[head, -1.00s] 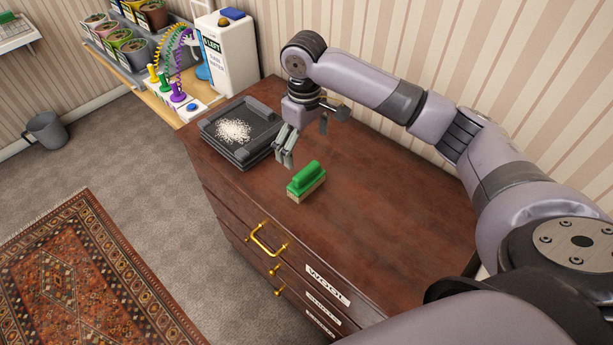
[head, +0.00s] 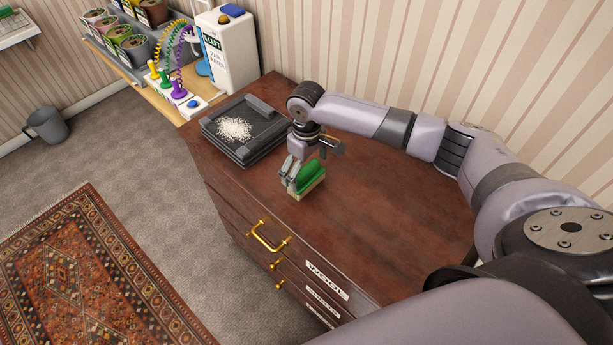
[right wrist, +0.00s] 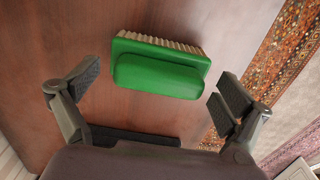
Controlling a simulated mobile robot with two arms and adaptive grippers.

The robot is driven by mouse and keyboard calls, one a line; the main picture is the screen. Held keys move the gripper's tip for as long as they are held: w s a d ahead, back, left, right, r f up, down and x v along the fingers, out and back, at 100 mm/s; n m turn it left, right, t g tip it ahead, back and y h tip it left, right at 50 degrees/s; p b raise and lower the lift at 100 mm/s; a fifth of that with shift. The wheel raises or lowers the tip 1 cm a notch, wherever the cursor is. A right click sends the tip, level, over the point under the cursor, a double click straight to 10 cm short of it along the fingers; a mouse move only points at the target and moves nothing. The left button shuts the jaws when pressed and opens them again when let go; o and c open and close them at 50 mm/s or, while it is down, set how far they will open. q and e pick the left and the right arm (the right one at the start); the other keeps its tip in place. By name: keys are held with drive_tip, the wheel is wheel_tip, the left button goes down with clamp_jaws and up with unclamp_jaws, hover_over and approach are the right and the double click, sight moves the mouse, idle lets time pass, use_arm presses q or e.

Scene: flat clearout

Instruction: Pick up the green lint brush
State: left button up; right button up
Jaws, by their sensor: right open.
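My right gripper (head: 304,170) is open and empty, pointing down just over the brush. In the head view its fingers cover part of the brush's left end. In the right wrist view the two fingers (right wrist: 158,92) stand wide apart, one on each side of the brush; I cannot tell their exact height over it. My left gripper is not in view.
A dark tray stack (head: 213,128) with a white granular heap stands on the dresser (head: 390,225), left of the gripper. The dresser top to the right is clear. A striped wall stands behind.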

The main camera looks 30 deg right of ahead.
sight(306, 167)
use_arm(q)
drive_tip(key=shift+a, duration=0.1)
use_arm(e)
drive_tip(key=shift+c, duration=0.4)
drive_tip(key=c, duration=0.7)
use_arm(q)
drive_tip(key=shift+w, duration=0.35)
use_arm(e)
drive_tip(key=c, duration=0.5)
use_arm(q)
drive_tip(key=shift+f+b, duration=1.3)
use_arm(e)
drive_tip(key=shift+r, duration=10.05)
